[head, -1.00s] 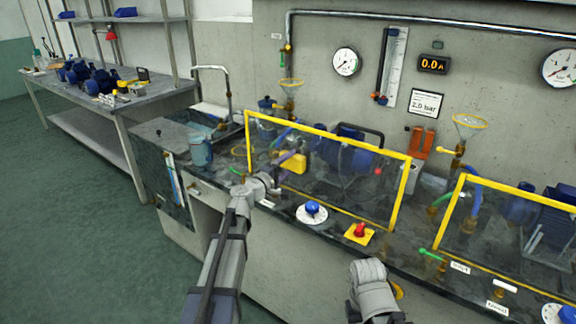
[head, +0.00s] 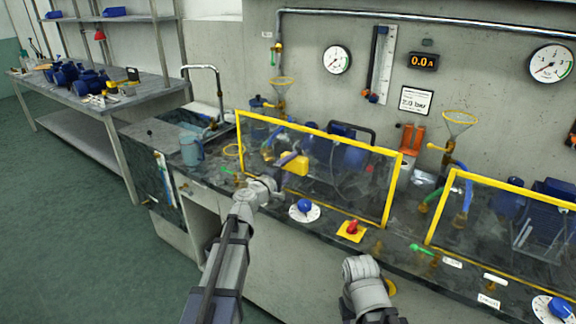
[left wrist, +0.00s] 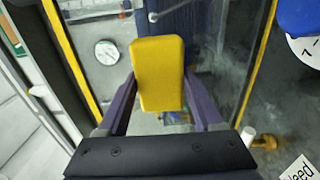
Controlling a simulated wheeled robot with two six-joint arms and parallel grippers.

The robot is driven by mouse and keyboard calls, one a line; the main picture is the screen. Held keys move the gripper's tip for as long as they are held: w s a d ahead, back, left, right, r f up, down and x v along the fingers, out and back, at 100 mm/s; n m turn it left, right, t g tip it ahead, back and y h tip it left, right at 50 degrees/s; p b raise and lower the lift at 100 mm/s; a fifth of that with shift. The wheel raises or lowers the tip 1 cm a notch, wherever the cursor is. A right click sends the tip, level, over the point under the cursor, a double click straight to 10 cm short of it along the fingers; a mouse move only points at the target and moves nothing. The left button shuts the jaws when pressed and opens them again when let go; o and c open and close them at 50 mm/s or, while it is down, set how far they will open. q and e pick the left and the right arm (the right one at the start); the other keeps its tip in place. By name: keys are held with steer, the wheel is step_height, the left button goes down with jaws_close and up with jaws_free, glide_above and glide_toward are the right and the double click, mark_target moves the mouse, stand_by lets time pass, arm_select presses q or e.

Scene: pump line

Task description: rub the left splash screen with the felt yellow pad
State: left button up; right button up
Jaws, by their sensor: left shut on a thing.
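The left splash screen (head: 345,185) is a clear, smudged pane in a yellow frame, standing upright on the dark bench. My left gripper (head: 287,160) is in front of its left half, its purple fingers shut on the felt yellow pad (head: 295,163). In the left wrist view the pad (left wrist: 158,73) sits between both fingers of the gripper (left wrist: 160,90), with the pane behind it. I cannot tell whether the pad touches the pane. My right arm shows at the bottom, but its gripper is hidden.
A blue knob (head: 304,206) and a red knob on a yellow plate (head: 352,229) stand on the bench edge before the screen. A second yellow-framed screen (head: 500,182) is to the right. A blue-grey jug (head: 191,150) stands at the left by the sink.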

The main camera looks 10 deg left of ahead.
mark_target(301, 169)
arm_select(q)
steer(key=shift+d, duration=0.1)
steer(key=shift+s+d, duration=0.25)
steer(key=shift+d, duration=0.6)
steer(key=shift+s+d, duration=0.25)
steer(key=shift+d, duration=0.6)
steer(key=shift+w+a, duration=0.25)
steer(key=shift+a, duration=0.35)
steer(key=shift+w+a, duration=0.25)
steer(key=shift+a, duration=0.35)
steer(key=shift+w+a, duration=0.25)
steer(key=shift+a, duration=0.35)
steer(key=shift+w+a, duration=0.1)
steer(key=shift+a, duration=0.1)
steer(key=shift+w+a, duration=0.25)
steer(key=shift+a, duration=0.6)
steer(key=shift+w+a, duration=0.25)
steer(key=shift+a, duration=0.55)
